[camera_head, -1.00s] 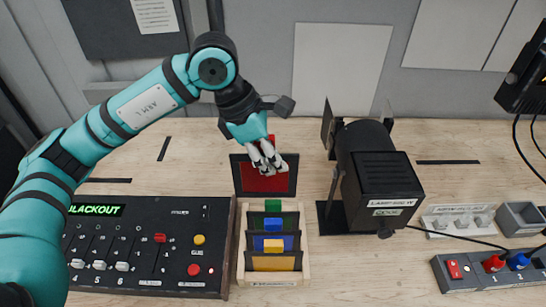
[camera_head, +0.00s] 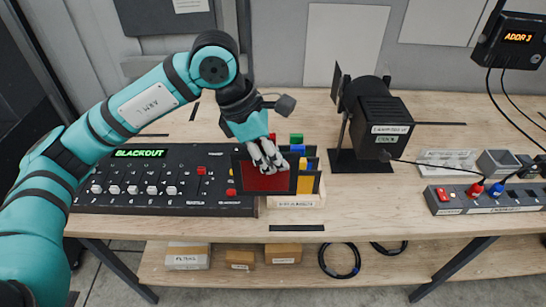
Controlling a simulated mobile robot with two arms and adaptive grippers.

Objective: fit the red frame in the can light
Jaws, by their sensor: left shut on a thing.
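The red frame (camera_head: 262,182) is a dark-edged panel with a red sheet. My left gripper (camera_head: 268,162) is shut on its upper part and holds it upright in front of the wooden rack. The can light (camera_head: 376,118) is a black lamp on a stand to the right, apart from the frame. The wooden rack (camera_head: 302,202) shows green, blue and yellow tabs, and the held frame hides part of it. My right gripper is not in view.
A black control desk (camera_head: 150,203) reading BLACKOUT stands left of the rack. A black box (camera_head: 462,200) with red and blue plugs lies at the right, with cables behind it. A lower shelf (camera_head: 300,264) holds cartons and cable coils.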

